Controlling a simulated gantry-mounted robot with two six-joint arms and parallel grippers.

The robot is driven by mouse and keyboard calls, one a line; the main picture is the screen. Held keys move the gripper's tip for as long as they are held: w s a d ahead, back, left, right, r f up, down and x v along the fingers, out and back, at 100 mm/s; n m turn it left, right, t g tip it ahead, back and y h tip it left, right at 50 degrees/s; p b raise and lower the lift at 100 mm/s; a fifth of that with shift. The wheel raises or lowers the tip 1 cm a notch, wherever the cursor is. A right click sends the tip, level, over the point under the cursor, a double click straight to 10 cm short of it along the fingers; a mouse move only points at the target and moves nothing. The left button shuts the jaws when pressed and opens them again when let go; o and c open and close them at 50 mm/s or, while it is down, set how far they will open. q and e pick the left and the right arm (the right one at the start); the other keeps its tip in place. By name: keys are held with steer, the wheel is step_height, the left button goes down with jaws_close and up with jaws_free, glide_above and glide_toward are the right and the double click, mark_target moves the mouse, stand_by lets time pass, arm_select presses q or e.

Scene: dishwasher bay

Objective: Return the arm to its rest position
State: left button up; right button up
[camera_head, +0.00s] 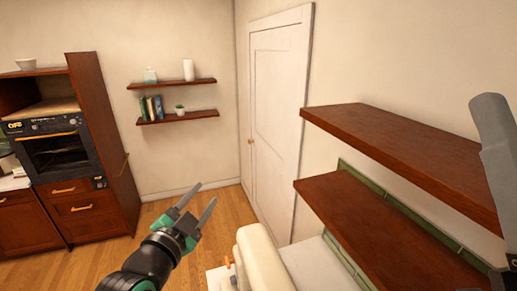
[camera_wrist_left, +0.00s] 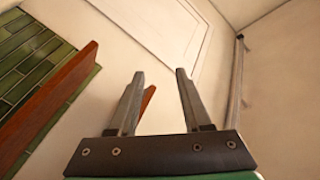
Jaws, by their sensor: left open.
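My left gripper (camera_head: 200,201) is in the lower middle of the head view, its arm coming in from the bottom left. Its two grey fingers are apart and point up and to the right, with nothing between them. In the left wrist view the same gripper (camera_wrist_left: 160,74) shows its fingers spread and empty, with the pale wall and white door behind them.
Two dark wooden shelves (camera_head: 400,150) jut from the right wall. A cream rounded object (camera_head: 258,258) stands just right of my left gripper. A white door (camera_head: 275,120), small wall shelves (camera_head: 172,84) and an oven cabinet (camera_head: 103,140) are farther back. Wooden floor (camera_head: 95,262) is open at the left.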

arm_select(q)
steer(key=s+a+r+n+t+y, duration=0.1)
steer(key=s+a+r+n+t, duration=0.2)
steer(key=s+r, duration=0.55)
steer(key=s+a+r+n+t, duration=0.1)
steer(key=s+r+n+t, duration=0.3)
steer(key=s+r, duration=0.45)
steer(key=s+a+r+n+t+y, duration=0.1)
steer(key=s+r+n+t, duration=0.25)
steer(key=s+r, duration=0.5)
step_height(320, 180, down, 35)
steer(key=b, duration=3.5)
steer(key=shift+w, duration=0.45)
steer(key=shift+a, duration=0.1)
